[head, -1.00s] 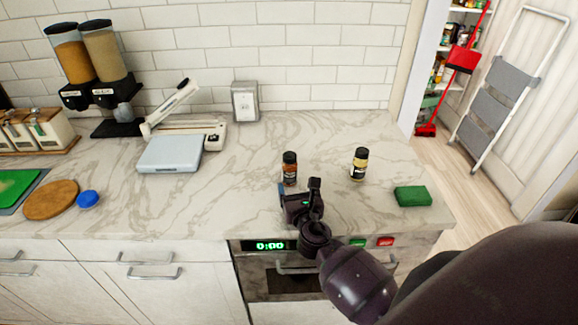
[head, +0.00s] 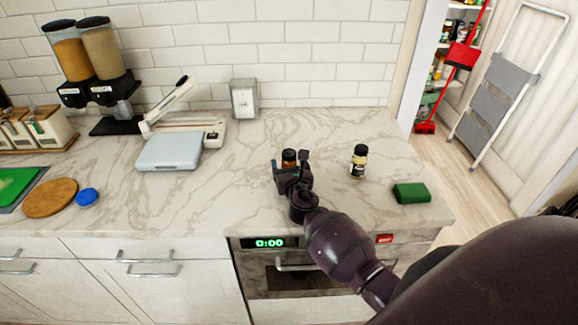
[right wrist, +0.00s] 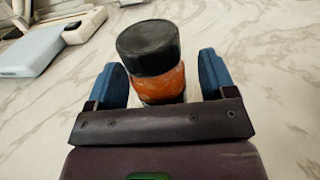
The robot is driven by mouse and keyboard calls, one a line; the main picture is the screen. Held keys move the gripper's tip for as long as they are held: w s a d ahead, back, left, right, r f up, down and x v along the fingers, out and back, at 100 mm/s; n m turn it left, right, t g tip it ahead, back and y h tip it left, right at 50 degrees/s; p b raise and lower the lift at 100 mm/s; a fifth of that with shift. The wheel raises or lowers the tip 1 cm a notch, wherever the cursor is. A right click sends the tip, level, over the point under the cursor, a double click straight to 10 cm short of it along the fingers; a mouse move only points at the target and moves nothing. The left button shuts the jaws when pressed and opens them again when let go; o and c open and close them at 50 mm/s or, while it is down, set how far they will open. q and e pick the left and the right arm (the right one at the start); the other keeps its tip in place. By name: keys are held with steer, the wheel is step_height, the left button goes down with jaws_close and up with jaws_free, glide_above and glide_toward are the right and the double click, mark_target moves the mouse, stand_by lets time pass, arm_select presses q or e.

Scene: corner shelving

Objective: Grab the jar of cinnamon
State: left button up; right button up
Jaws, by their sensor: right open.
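A small jar with a black lid and orange-brown contents (head: 289,156) stands upright on the marble counter; its label cannot be read. My right gripper (head: 289,165) is open around this jar, with its lower part hidden in the head view. In the right wrist view the jar (right wrist: 160,75) stands between the two blue fingertips (right wrist: 165,82), with gaps at the sides. A second jar (head: 359,162), with a dark lid and pale yellow contents, stands upright to the right, apart from the gripper. My left gripper is not in view.
A green sponge (head: 411,193) lies near the counter's right end. A white-grey scale-like device (head: 168,152) stands to the left, with a blue lid (head: 87,197) and a round wooden board (head: 50,198) farther left. The counter (head: 235,190) left of the gripper is clear.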

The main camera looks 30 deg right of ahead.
steer(key=c, duration=1.1)
